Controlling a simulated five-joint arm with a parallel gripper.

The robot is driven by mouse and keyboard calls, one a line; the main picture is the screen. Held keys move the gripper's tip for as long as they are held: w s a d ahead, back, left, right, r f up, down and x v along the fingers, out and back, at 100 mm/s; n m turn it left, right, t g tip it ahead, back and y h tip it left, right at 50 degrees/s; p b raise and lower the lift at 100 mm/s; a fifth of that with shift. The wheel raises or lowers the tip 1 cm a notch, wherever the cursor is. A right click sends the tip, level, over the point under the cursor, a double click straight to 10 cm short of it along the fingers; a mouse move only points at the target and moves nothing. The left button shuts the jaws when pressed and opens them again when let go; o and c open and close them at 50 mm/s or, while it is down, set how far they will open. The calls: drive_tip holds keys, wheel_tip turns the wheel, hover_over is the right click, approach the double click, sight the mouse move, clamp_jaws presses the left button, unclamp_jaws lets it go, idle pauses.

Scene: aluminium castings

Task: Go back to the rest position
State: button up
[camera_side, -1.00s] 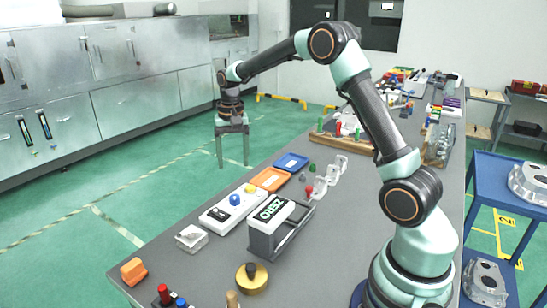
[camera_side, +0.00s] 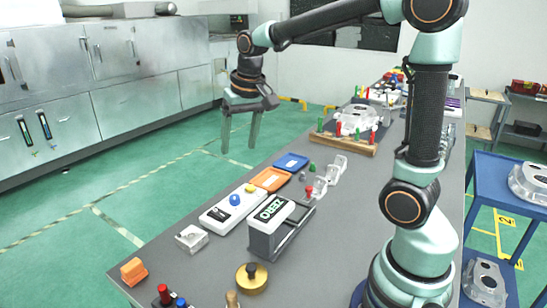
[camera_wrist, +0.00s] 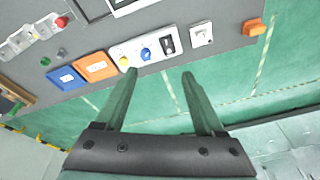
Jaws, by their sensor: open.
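My gripper (camera_side: 239,134) hangs fingers down in the side view, beyond the left edge of the grey table (camera_side: 200,270) and over the green floor. Its two fingers are spread apart with nothing between them. In the wrist view my gripper (camera_wrist: 158,72) is also open and empty. Its fingertips point toward the table edge, near a white box with a blue and a yellow button (camera_wrist: 143,50) in the picture. No rest stand or mark shows.
An orange tray (camera_side: 270,179) and a blue tray (camera_side: 291,162) lie near the table's left edge. The white button box (camera_side: 230,208), a "ZERO" block (camera_side: 275,225) and a brass piece (camera_side: 251,278) stand nearer. A casting (camera_side: 357,118) sits farther back. The floor on the left is clear.

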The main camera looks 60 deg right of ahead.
drive_tip(key=s+a+n+t, duration=0.2)
drive_tip(key=s+a+n, duration=0.3)
drive_tip(key=s, duration=0.7)
drive_tip(key=shift+t, duration=0.4)
drive_tip(key=shift+a+r, duration=0.1)
drive_tip(key=shift+r, duration=0.05)
